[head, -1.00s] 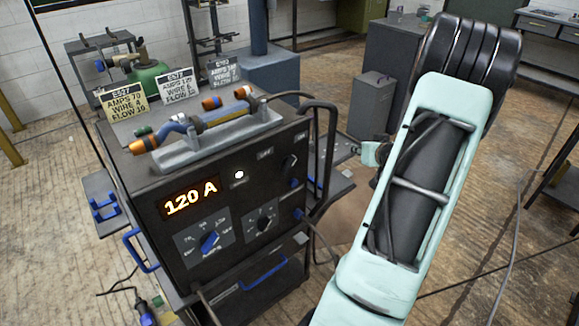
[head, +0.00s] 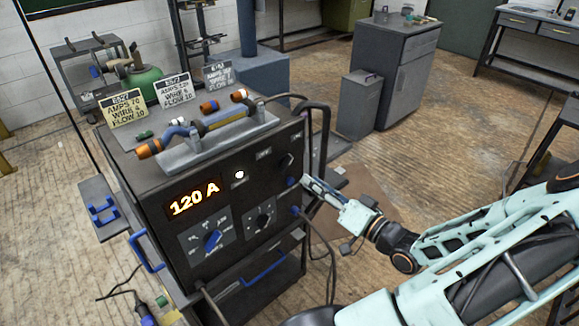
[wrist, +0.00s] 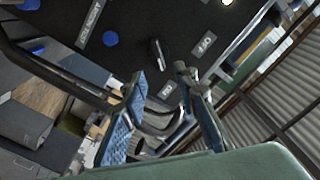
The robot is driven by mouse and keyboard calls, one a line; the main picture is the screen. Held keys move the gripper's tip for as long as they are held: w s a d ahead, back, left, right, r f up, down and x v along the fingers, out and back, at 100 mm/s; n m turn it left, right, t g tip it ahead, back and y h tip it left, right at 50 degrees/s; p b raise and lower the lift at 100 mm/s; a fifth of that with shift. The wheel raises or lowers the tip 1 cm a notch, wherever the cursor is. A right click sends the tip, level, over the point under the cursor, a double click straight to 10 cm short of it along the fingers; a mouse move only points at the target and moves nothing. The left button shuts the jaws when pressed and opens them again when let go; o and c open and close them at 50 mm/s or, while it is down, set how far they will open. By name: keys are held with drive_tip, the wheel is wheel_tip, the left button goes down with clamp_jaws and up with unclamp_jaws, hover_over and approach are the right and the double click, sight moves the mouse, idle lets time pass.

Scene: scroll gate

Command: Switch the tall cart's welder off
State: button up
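The welder (head: 175,235) is a dark box on a cart, its orange display reading 120 A and a white lamp lit beside it. Its black power switch (head: 287,161) is at the upper right of the front panel. In the wrist view the switch (wrist: 158,54) lies just beyond my fingertips, between OFF and ON labels, its long side pointing toward ON. My gripper (head: 308,183) is in front of the panel's right edge, slightly below the switch. In the wrist view my gripper (wrist: 160,73) is open, with nothing between its blue-padded fingers; contact with the switch cannot be told.
A black handle rail (head: 325,135) curves along the cart's right side, close to my gripper. A torch (head: 205,122) and several label cards (head: 174,90) are on the welder's top. Blue knobs and a current dial (head: 211,240) are lower on the panel. Grey cabinets (head: 405,75) stand behind.

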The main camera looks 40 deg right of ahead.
sight(289, 165)
drive_tip(key=w, duration=0.9)
drive_tip(key=shift+w+a+f+b, duration=0.1)
drive_tip(key=shift+w+a+b, duration=0.2)
drive_tip(key=shift+w+b, duration=0.1)
clamp_jaws()
